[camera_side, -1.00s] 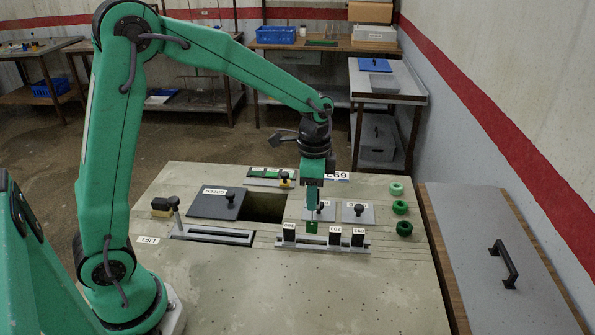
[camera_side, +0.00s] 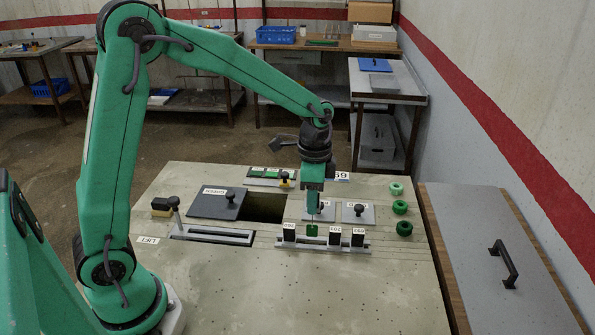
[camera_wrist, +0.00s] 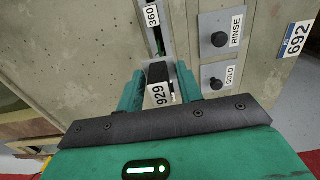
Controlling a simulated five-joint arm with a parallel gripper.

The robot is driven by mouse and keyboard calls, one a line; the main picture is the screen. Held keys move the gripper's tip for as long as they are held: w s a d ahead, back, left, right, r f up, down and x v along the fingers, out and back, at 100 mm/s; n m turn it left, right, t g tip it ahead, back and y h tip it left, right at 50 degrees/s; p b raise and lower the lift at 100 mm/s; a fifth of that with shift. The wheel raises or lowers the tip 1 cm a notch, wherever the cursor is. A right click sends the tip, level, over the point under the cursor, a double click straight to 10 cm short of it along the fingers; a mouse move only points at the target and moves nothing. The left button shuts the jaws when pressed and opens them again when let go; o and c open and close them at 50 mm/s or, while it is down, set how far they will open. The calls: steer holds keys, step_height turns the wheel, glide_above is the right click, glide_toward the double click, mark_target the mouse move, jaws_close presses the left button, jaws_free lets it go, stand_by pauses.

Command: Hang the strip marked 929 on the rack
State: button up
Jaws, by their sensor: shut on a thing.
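My gripper (camera_side: 312,214) is above the middle of the rack (camera_side: 278,244), a pale slotted rail on the bench. It is shut on the strip marked 929 (camera_wrist: 158,93), whose label shows between my fingers in the wrist view. In the side view the strip's green part (camera_side: 311,230) hangs below my fingers, at the rack. I cannot tell whether its end is touching the rail or inside the slot. A black-topped strip (camera_side: 289,233) stands to its left on the rack, and two more (camera_side: 334,236) (camera_side: 358,238) stand to its right.
Behind the rack are two grey lids with black knobs, marked RINSE (camera_wrist: 220,38) and GOLD (camera_wrist: 211,84). A dark opening (camera_side: 264,207) lies left of them beside a dark lid (camera_side: 215,203). Another slotted rail (camera_side: 212,234) is at left. Green rings (camera_side: 400,207) lie at right.

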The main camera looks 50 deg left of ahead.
mark_target(312, 224)
steer(key=shift+f, duration=5.7)
steer(key=o, duration=0.9)
steer(key=shift+r, duration=0.1)
steer(key=shift+r, duration=3.4)
